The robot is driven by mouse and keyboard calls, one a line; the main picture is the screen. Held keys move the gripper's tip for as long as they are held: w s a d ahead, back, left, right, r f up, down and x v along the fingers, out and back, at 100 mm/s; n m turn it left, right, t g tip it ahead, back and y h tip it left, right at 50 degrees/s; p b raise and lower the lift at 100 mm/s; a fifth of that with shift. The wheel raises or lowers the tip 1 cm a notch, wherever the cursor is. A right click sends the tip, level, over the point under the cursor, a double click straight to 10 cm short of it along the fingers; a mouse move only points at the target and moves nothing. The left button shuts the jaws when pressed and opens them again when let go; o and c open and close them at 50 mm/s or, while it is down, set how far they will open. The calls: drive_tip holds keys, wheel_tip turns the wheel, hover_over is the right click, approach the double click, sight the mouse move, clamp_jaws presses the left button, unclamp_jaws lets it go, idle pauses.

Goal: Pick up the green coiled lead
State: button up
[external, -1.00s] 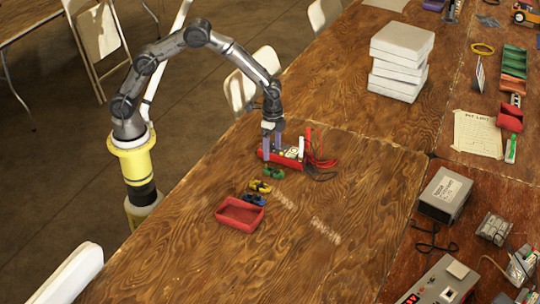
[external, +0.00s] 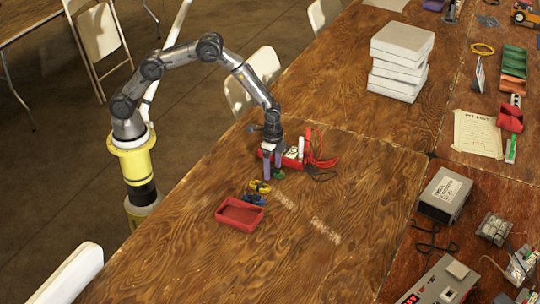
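The green coiled lead (external: 279,176) lies on the wooden table, in front of the red open box. Only part of it shows, because my fingers cover the rest. My gripper (external: 273,175) points down at the lead, with its fingertips at about table height. A gap shows between the two fingers, but I cannot tell whether they are closed on the lead or just around it. A yellow coiled lead (external: 260,186) and a blue coiled lead (external: 254,199) lie in a row nearer the camera.
The red box (external: 292,163) with red and black cables stands close behind my gripper. A stack of white boxes (external: 399,65) is farther back. The table to the right of the leads is clear.

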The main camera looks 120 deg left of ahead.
clamp_jaws()
idle(0.3)
